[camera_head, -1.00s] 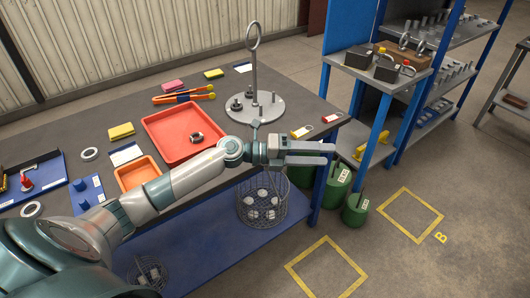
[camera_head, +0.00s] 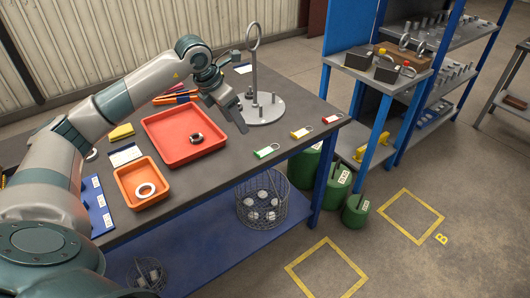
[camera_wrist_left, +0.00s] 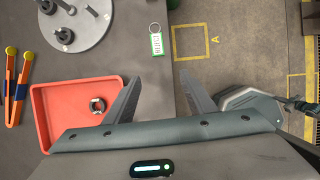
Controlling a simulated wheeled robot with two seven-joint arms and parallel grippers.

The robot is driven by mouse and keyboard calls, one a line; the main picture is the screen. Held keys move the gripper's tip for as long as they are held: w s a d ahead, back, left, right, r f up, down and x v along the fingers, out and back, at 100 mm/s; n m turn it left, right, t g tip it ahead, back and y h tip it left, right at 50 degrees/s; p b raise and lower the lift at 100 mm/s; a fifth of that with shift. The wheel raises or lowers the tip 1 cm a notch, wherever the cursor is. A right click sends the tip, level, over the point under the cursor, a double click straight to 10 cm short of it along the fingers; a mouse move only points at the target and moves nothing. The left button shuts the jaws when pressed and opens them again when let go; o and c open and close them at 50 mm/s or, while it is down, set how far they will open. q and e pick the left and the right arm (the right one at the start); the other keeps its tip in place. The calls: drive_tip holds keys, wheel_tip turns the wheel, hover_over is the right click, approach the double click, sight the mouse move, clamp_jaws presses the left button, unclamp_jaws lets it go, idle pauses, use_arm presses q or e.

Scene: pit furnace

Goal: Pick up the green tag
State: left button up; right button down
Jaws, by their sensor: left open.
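The green tag (camera_head: 266,151) with its wire ring lies flat near the front edge of the dark workbench, left of a yellow tag and a red tag. It also shows in the left wrist view (camera_wrist_left: 156,43), beyond my fingertips. My left gripper (camera_head: 236,113) is above the bench between the red tray and the round stand, up and to the left of the green tag. Its two fingers are apart and nothing is between them in the left wrist view (camera_wrist_left: 160,84). The green tag is not touched. My right gripper does not show.
A yellow tag (camera_head: 301,133) and a red tag (camera_head: 332,119) lie farther right. A red tray (camera_head: 178,152) and an orange tray (camera_head: 133,192) stand left. A round grey stand with a tall post (camera_head: 271,109) is behind. The bench around the green tag is clear.

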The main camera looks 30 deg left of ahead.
use_arm(q)
drive_tip(key=p+x, duration=0.4)
drive_tip(key=x, duration=0.7)
drive_tip(key=shift+w+d+f, duration=0.15)
drive_tip(key=shift+w+f, duration=0.1)
drive_tip(key=shift+f, duration=0.3)
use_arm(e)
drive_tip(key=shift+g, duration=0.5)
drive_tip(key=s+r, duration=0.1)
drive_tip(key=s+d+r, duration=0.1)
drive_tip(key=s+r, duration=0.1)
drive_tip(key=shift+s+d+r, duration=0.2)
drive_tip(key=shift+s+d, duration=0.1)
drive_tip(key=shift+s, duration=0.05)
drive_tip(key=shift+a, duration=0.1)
